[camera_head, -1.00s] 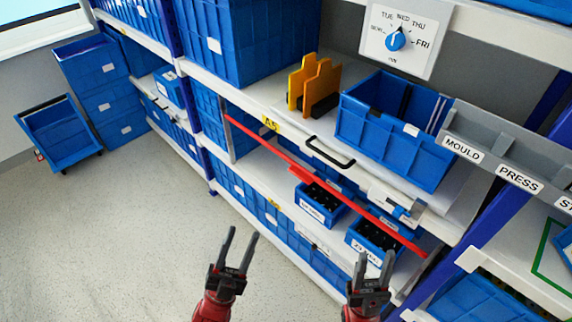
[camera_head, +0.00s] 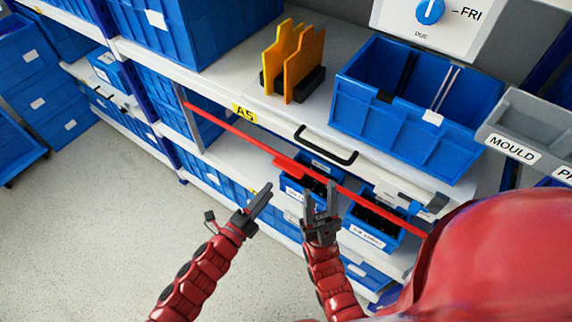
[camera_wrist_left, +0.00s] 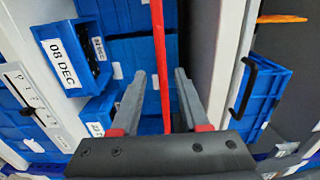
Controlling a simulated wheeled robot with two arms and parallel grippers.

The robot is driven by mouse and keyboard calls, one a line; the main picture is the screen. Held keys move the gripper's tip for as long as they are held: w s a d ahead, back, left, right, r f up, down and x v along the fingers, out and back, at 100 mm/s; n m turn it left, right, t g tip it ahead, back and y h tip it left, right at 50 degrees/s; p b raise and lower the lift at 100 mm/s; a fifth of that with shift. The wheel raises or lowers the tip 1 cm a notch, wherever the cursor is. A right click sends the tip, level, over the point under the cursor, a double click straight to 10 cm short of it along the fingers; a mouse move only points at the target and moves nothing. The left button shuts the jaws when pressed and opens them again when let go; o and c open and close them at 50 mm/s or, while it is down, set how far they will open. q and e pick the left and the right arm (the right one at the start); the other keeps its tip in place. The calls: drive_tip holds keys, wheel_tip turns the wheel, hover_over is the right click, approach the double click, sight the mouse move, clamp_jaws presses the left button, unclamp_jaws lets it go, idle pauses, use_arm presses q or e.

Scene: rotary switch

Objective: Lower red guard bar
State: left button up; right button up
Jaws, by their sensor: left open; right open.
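The red guard bar (camera_head: 235,132) slopes across the front of the shelf bay, below the drawer with the black handle, with a wider red tab (camera_head: 290,165) near its middle. In the left wrist view the bar (camera_wrist_left: 158,45) runs upright between my left gripper's two fingers, beyond or between the tips; I cannot tell the depth, and no grip is seen. My left gripper (camera_head: 265,192) is open, just below and in front of the tab. My right gripper (camera_head: 320,187) is open and empty, to the right, with its tips overlapping the bar in the head view.
Small labelled bins (camera_head: 372,218) stand on the shelf behind the bar. The black drawer handle (camera_head: 326,147) is above it. The floor (camera_head: 80,220) at left is clear.

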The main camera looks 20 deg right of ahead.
sight(285, 171)
use_arm(q)
drive_tip(key=p+x, duration=0.2)
drive_tip(key=x, duration=0.8)
drive_tip(key=shift+w+d, duration=0.25)
drive_tip(key=shift+d, duration=0.1)
clamp_jaws()
idle(0.9)
